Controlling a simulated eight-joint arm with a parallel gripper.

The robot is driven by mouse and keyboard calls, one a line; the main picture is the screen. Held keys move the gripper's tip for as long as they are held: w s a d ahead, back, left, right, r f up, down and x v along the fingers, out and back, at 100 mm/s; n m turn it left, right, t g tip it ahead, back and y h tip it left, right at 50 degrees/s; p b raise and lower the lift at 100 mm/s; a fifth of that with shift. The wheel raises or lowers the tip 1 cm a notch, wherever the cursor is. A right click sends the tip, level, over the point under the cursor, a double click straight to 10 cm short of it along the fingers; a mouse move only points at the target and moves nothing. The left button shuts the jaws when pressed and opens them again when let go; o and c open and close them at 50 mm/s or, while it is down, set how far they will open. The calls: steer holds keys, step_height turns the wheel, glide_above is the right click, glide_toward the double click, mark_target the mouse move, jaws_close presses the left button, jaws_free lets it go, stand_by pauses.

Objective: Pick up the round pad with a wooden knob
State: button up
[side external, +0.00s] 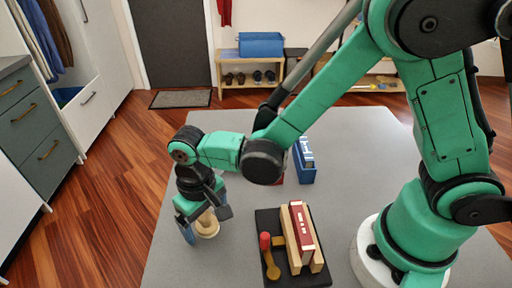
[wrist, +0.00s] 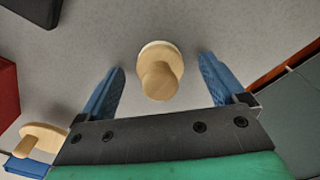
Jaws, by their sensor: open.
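The round pad with a wooden knob (wrist: 158,80) stands on the grey table, near the top middle of the wrist view. Its pale round base shows behind the knob. In the side view the pad (side external: 207,228) is under my gripper (side external: 206,220), near the table's left edge. My gripper (wrist: 161,66) is open, with one blue finger on each side of the pad. Gaps show between both fingers and the pad in the wrist view. The gripper hides part of the knob in the side view.
Another wooden disc with a peg (wrist: 42,138) lies at the wrist view's lower left. A black mat (side external: 265,222) holds a wooden stand with a red book (side external: 302,225) and a red-tipped brass item (side external: 268,255). The table's left side is clear.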

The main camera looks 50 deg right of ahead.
mark_target(205, 215)
steer(key=c, duration=1.3)
steer(key=shift+r, duration=0.1)
steer(key=shift+c, duration=0.2)
step_height(205, 215, up, 20)
steer(key=o, duration=0.6)
steer(key=shift+c, duration=0.2)
steer(key=c, duration=0.4)
